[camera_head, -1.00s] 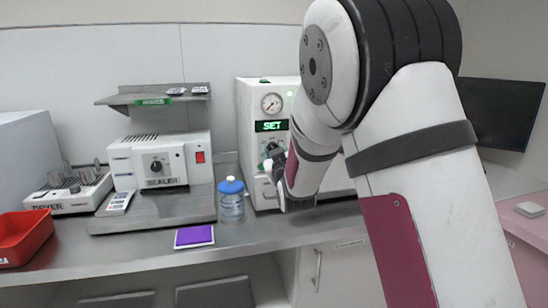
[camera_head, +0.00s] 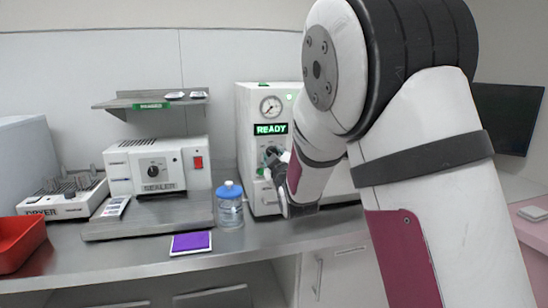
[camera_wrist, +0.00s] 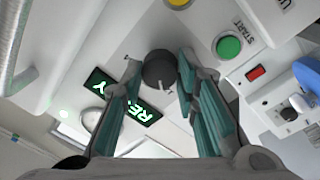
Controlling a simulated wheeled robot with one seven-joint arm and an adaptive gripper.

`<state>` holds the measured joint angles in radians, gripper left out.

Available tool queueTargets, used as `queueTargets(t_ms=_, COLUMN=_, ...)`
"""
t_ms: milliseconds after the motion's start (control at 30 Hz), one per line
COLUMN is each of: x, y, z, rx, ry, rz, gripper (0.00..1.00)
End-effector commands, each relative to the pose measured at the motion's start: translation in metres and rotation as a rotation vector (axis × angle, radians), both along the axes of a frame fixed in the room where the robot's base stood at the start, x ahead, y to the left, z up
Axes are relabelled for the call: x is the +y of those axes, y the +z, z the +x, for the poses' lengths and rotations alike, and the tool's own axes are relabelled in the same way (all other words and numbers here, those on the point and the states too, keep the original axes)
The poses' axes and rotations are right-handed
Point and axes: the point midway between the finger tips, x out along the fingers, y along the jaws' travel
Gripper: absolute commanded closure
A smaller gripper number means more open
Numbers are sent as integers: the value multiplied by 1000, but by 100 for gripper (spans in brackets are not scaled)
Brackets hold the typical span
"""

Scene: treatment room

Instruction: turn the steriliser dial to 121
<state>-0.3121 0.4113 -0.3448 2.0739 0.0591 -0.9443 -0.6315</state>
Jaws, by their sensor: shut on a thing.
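The steriliser (camera_head: 246,140) is a white box at the back of the counter, partly hidden by my arm. Its round gauge (camera_head: 271,106) sits above a green display (camera_head: 270,128) that reads READY. The black steriliser dial (camera_wrist: 159,70) is in the wrist view, between my fingertips, with a pale pointer mark on its edge. My gripper (camera_wrist: 159,68) is shut on the dial. In the head view my gripper (camera_head: 273,160) is at the steriliser's front, below the display, and covers most of the dial. I cannot read numbers around the dial.
A green START button (camera_wrist: 229,46) and a red switch (camera_wrist: 256,73) are close to my fingers. A blue-capped bottle (camera_head: 230,205) stands left of the steriliser, near a purple pad (camera_head: 191,242). The sealer (camera_head: 158,165) is further left.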

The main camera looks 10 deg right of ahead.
Motion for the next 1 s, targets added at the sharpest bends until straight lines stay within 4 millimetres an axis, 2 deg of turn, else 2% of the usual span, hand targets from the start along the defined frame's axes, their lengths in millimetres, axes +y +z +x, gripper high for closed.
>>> queueTargets(t_ms=133, x=2, y=-1, z=0, rx=1, ry=3, rz=-1, gripper=100)
queueTargets(t_ms=167, x=2, y=-1, z=0, rx=1, ry=3, rz=-1, gripper=65)
queueTargets(t_ms=200, x=2, y=-1, z=0, rx=1, ry=3, rz=-1, gripper=56)
queueTargets(t_ms=233, x=2, y=-1, z=0, rx=1, ry=3, rz=0, gripper=51)
queueTargets(t_ms=533, x=1, y=0, z=-1, rx=1, ry=1, rz=1, gripper=51)
queueTargets(t_ms=667, x=1, y=-1, z=-9, rx=1, ry=2, rz=1, gripper=51)
queueTargets(t_ms=767, x=2, y=-1, z=-24, rx=1, ry=2, rz=2, gripper=51)
queueTargets(t_ms=1000, x=4, y=-4, z=-73, rx=1, ry=2, rz=3, gripper=51)
